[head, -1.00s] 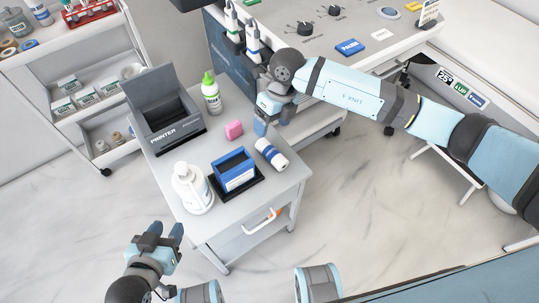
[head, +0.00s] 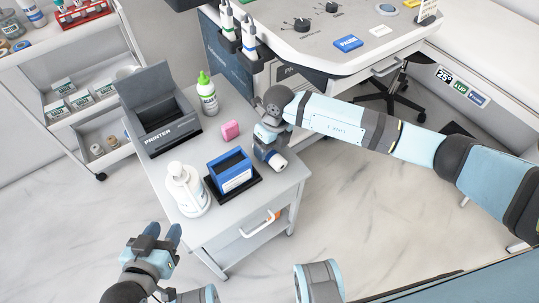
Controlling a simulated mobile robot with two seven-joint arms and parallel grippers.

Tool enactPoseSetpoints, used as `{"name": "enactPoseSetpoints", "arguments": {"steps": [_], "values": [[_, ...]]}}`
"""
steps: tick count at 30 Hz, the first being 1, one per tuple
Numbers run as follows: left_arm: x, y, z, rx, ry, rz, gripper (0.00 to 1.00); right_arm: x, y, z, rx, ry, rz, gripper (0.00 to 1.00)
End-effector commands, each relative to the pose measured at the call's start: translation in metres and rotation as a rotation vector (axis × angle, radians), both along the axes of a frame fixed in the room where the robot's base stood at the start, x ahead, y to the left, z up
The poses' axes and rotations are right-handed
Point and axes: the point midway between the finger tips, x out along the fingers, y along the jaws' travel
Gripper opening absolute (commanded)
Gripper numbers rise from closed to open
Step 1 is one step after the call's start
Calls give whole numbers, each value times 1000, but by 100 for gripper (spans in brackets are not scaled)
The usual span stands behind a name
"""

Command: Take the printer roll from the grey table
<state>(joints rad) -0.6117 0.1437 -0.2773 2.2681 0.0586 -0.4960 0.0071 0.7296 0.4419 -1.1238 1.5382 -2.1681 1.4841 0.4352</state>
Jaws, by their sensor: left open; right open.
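The printer roll (head: 278,162) is a small white roll lying on the grey table (head: 237,213), right of the blue box. My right gripper (head: 268,148) is over the roll's far end and hides part of it. Its jaws are open; I cannot tell whether they touch the roll. My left gripper (head: 162,238) is open and empty, in front of the table's near left corner.
On the table stand a blue box (head: 233,173) on a black tray, a white pump bottle (head: 186,187), a pink block (head: 230,130), a green-capped bottle (head: 207,95) and the open dark printer box (head: 163,137). A white trolley (head: 54,88) stands at left.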

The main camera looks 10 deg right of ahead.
Motion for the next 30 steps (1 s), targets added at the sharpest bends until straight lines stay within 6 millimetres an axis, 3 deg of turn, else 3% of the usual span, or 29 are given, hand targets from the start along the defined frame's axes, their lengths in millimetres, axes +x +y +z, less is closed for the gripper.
{"name": "enactPoseSetpoints", "arguments": {"steps": [4,7,11,18,19,30], "values": [[6,-6,11,-30,-60,-7,43,-2,4,-22,3,1,0,74],[11,-10,25,-41,-95,-15,43,-2,4,-23,2,0,0,74],[12,-10,27,-37,-99,-21,43,-2,4,-22,1,0,0,74],[9,-8,20,-28,-84,-20,43,-2,4,-22,1,0,0,21],[9,-7,20,-28,-83,-21,43,-2,4,-22,1,0,0,17],[10,-7,21,-34,-77,-10,43,-1,4,-16,3,-2,1,17]]}}
